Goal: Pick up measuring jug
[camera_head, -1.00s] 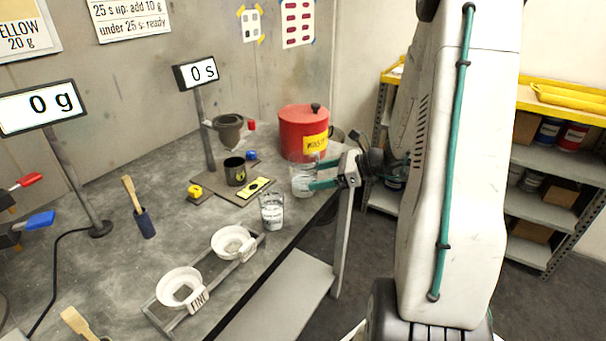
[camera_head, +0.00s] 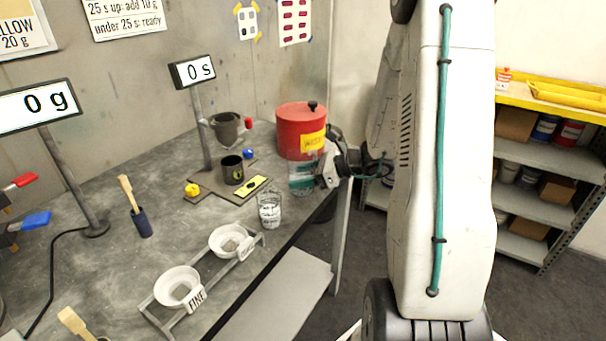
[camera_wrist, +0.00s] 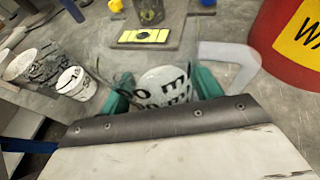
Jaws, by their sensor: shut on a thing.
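The measuring jug (camera_head: 301,182) is a clear vessel with dark print, near the right edge of the bench in front of the red can. In the wrist view its white body with black letters (camera_wrist: 163,84) sits between my teal fingers, and its pale handle (camera_wrist: 236,58) sticks out to the right. My gripper (camera_head: 304,184) is shut on the jug's body, reaching in from the right. The wrist view also shows the gripper (camera_wrist: 165,92) with a finger on each side of it. The jug's lower part is hidden in the wrist view, and I cannot tell whether its base touches the bench.
The red can (camera_head: 290,139) stands just behind the jug. A clear printed cup (camera_head: 270,211) stands to its front left. A dark cup (camera_head: 232,170) and yellow label plate (camera_head: 252,188) lie left. White bowls (camera_head: 178,286) sit in a rack in front. Shelves (camera_head: 550,155) stand right.

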